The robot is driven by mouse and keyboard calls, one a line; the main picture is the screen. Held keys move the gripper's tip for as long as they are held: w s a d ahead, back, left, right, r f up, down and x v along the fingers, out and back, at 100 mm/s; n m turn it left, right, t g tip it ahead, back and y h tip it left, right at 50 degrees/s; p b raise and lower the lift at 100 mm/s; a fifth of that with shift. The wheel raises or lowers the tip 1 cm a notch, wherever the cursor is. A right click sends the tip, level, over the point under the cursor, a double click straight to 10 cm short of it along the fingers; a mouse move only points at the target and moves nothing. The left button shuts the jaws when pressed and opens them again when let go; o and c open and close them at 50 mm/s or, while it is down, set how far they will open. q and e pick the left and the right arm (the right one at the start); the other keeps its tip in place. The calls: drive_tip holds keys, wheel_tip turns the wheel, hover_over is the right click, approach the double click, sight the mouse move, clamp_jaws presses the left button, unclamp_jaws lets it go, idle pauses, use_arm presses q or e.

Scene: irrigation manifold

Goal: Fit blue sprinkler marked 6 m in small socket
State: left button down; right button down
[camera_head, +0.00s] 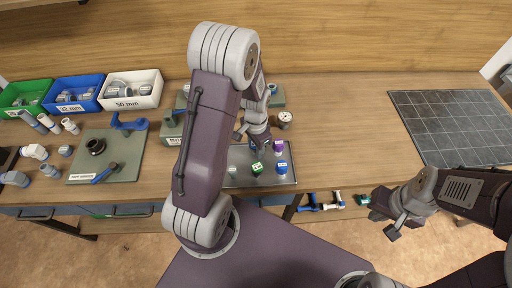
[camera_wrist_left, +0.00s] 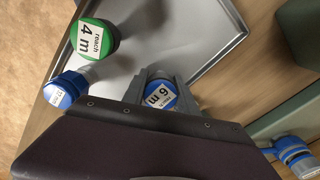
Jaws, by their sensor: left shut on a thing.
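The blue sprinkler marked 6 m (camera_wrist_left: 160,93) sits between the fingers of my left gripper (camera_wrist_left: 158,88) in the left wrist view, label facing the camera. My left gripper is shut on it. In the head view my left gripper (camera_head: 253,138) is over the back part of the metal tray (camera_head: 240,182), and its arm hides much of what is behind. A grey-green block (camera_head: 172,128) with a partly hidden label stands left of that arm. I cannot make out the small socket. My right gripper (camera_head: 384,216) is open and empty, off the table's front edge.
On the tray are a green sprinkler marked 4 m (camera_wrist_left: 96,38), another blue sprinkler (camera_head: 281,167) and a purple one (camera_head: 278,146). Bins, loose fittings and a board with a valve (camera_head: 128,150) fill the left. A dark grid panel (camera_head: 450,125) lies right; table between is clear.

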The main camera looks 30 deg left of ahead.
use_arm(q)
drive_tip(key=shift+s, duration=0.1)
drive_tip(key=shift+f, duration=0.1)
drive_tip(key=c, duration=1.3)
unclamp_jaws()
drive_tip(key=shift+o, duration=0.2)
wheel_tip(320, 180, up, 12)
drive_tip(key=shift+r+p, duration=0.2)
drive_tip(key=shift+p, duration=0.2)
drive_tip(key=s+d+n, duration=0.1)
drive_tip(key=s+n, duration=0.1)
drive_tip(key=s, duration=0.1)
drive_tip(key=s+d+f+n, duration=0.1)
drive_tip(key=s+d+n, duration=0.1)
drive_tip(key=s, duration=0.1)
drive_tip(key=s+d+f+n+t, duration=0.1)
drive_tip(key=s+d+n, duration=0.1)
drive_tip(key=s, duration=0.1)
drive_tip(key=shift+f, duration=0.2)
drive_tip(key=shift+w+a+f, duration=0.1)
drive_tip(key=shift+w, duration=0.2)
